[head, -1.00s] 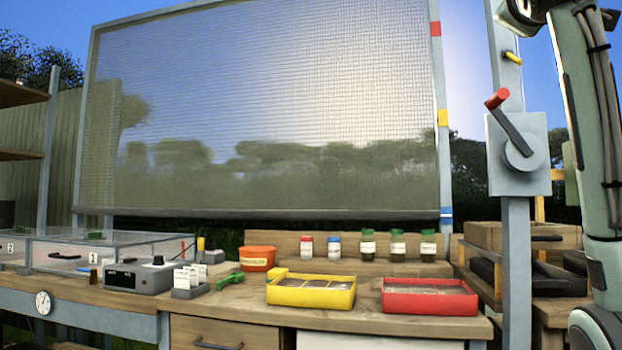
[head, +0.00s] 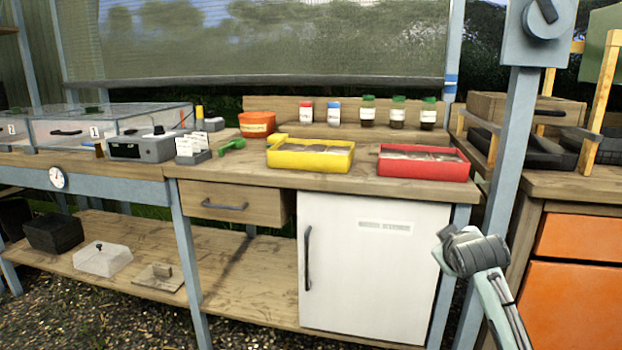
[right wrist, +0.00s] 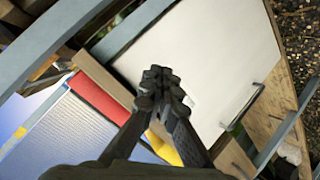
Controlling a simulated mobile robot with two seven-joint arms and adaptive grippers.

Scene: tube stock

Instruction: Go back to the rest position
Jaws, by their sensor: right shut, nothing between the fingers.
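My right gripper (right wrist: 158,78) is in the right wrist view, with its two dark fingers meeting at the tips. It is shut and empty, and no object touches the fingertips. Behind the fingers lie the white cabinet door (right wrist: 205,60) and the red tray (right wrist: 100,97), apart from the gripper. In the head view a grey part of my right arm shows at the lower right, in front of the bench; the fingers cannot be made out there. My left gripper is not in view.
The bench (head: 330,182) holds a yellow tray (head: 310,162), a red tray (head: 425,170), an orange pot (head: 257,124) and several jars. A blue-grey post (head: 505,170) stands right of the bench. Orange drawers (head: 575,290) are at the far right.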

